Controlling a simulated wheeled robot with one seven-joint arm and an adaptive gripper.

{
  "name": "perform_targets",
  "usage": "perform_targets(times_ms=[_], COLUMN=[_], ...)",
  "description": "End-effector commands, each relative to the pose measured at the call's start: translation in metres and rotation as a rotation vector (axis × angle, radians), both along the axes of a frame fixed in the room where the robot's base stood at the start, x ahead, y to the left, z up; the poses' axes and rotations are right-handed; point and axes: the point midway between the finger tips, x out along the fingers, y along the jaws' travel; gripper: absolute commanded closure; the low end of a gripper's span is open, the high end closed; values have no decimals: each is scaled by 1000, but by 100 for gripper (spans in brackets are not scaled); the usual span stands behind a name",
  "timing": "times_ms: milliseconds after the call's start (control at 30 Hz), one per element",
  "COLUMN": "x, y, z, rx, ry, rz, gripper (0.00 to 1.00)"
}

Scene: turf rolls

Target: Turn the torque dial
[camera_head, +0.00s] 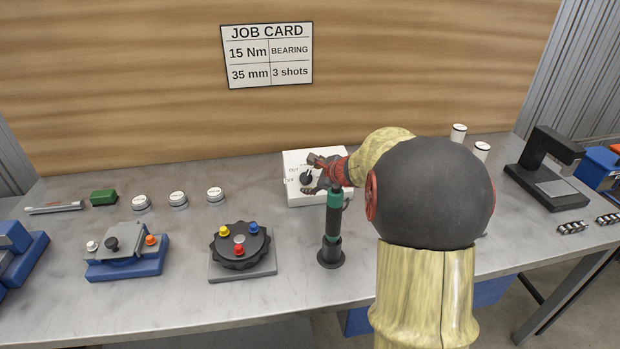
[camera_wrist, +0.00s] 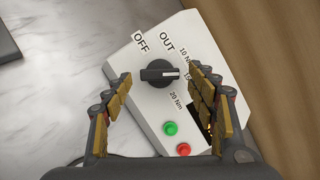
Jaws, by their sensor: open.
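The torque dial (camera_wrist: 158,74) is a black knob on a white box (camera_wrist: 150,105). A white mark on its right end points toward the middle label, partly hidden behind my right finger. The labels OFF, OUT, 10 Nm and 20 Nm are readable. In the head view, the dial (camera_head: 306,177) is on the white box (camera_head: 310,198) at the back of the bench. My gripper (camera_wrist: 160,76) is open, with one finger on each side of the knob's ends. No contact is clear. The gripper (camera_head: 317,172) hides part of the box in the head view.
A job card (camera_head: 268,54) on the wall reads 15 Nm, BEARING, 35 mm, 3 shots. A green-banded black tool (camera_head: 331,235) stands in front of the box. A black round fixture (camera_head: 240,247) is left of it. Green (camera_wrist: 170,128) and red (camera_wrist: 183,149) buttons sit below the dial.

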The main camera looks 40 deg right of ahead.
Motion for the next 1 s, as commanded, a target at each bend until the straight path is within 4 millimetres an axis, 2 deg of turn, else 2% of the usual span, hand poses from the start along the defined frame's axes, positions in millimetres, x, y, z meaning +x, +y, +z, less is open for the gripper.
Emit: perform_targets(times_ms=[300,500,700,1000], x=[-49,-75,-87,-88], y=[8,13,16,16], z=[38,57,64,65], rx=[-1,-1,1,1], ry=[-3,-3,0,0], rz=[-3,-3,-2,-1], gripper=[42,42,42,44])
